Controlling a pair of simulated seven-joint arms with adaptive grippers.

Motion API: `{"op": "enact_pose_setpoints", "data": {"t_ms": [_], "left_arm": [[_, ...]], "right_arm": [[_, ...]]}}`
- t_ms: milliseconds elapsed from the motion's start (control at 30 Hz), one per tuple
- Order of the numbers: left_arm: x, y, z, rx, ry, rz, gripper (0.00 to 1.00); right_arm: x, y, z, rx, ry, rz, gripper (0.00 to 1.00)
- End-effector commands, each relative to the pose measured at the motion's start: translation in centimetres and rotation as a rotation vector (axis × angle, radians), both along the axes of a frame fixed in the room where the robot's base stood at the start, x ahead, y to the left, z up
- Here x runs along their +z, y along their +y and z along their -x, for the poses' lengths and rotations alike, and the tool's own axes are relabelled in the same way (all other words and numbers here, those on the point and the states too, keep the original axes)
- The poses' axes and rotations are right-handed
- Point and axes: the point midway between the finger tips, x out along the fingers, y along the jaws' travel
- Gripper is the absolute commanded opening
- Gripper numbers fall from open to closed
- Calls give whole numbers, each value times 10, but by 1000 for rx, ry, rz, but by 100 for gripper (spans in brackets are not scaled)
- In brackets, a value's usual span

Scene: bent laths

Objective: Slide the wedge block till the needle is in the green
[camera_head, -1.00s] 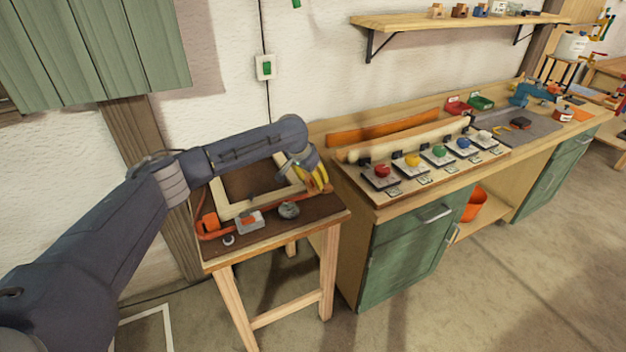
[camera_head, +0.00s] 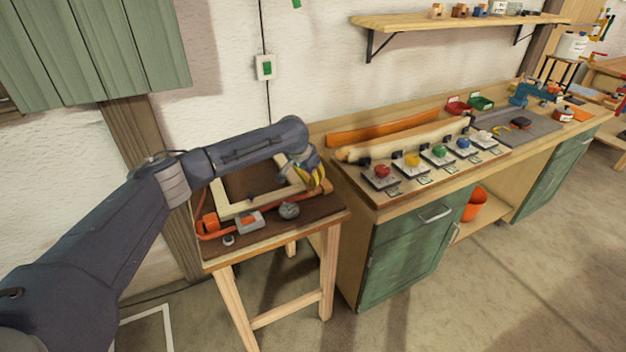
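My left arm reaches in from the left over a small wooden side table (camera_head: 262,246). My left gripper (camera_head: 318,180), with yellow parts showing, points down at the table's right side, by the corner of a pale wooden frame (camera_head: 232,211). Whether its fingers are apart or hold anything is too small to tell. An orange block (camera_head: 209,222) and a grey block with an orange top (camera_head: 249,221) sit at the front left. A round grey piece (camera_head: 289,210) lies right of them. I cannot tell which is the wedge block. No needle or green zone can be made out. My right gripper is out of view.
A long workbench (camera_head: 392,203) stands close on the right, with several colored knobs on plates (camera_head: 411,160), a pale bent lath (camera_head: 400,140) and an orange lath (camera_head: 385,129). A wall shelf (camera_head: 450,21) hangs above. The floor in front is clear.

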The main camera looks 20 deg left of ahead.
Motion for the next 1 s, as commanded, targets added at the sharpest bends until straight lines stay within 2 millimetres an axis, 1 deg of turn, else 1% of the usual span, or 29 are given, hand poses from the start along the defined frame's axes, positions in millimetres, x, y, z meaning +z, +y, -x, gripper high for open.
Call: {"op": "enact_pose_setpoints", "data": {"t_ms": [467, 733, 1000], "left_arm": [[0, -3, 1, -2, 0, 3, 0], [0, -19, 16, -5, 0, 5, 0], [0, -20, 16, -3, -1, 6, 0]], "right_arm": [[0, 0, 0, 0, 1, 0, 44], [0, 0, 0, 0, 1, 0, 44], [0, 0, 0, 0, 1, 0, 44]]}}
